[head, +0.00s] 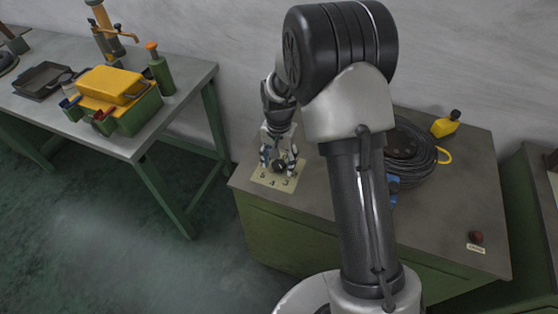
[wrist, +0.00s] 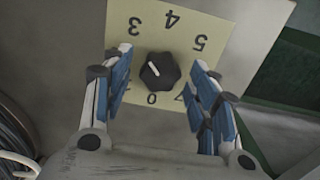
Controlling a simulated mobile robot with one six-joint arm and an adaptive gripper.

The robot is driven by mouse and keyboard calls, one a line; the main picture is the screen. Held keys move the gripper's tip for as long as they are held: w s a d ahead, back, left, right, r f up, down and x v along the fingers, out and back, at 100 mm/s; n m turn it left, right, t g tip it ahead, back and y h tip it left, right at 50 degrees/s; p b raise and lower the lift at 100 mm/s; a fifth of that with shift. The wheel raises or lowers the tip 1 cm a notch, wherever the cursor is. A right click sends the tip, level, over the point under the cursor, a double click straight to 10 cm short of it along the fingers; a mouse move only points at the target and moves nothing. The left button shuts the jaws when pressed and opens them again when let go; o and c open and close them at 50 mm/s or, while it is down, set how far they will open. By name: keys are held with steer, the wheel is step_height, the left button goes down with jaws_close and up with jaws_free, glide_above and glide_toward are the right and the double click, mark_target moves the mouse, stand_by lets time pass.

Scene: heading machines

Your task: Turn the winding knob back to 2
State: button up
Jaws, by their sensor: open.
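The winding knob (wrist: 160,72) is black and lobed, with a white pointer line. It sits on a pale yellow dial plate (wrist: 222,28) with black numbers. The pointer slants up and left in the wrist view, roughly toward the 3. The 3, 4, 5 and 0 show; the 2 is not visible, and a number at the lower right is partly covered. My gripper (wrist: 161,82) is open, with one blue-padded finger on each side of the knob and visible gaps to it. In the head view my gripper (head: 279,160) is over the plate (head: 262,178) at the bench's left end.
The green bench (head: 440,205) also carries a coil of black cable (head: 415,150), a yellow bottle (head: 446,124) and a red button (head: 476,237). A separate table (head: 130,140) at left holds a yellow-lidded toolbox (head: 115,85).

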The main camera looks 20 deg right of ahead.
steer(key=shift+c, duration=0.4)
steer(key=c, duration=1)
steer(key=shift+r+n, duration=0.1)
steer(key=shift+n, duration=0.3)
steer(key=n+p, duration=0.2)
steer(key=n, duration=0.1)
steer(key=shift+n, duration=0.4)
steer(key=shift+n+p, duration=0.65)
steer(key=shift+n, duration=1.45)
steer(key=o, duration=1.1)
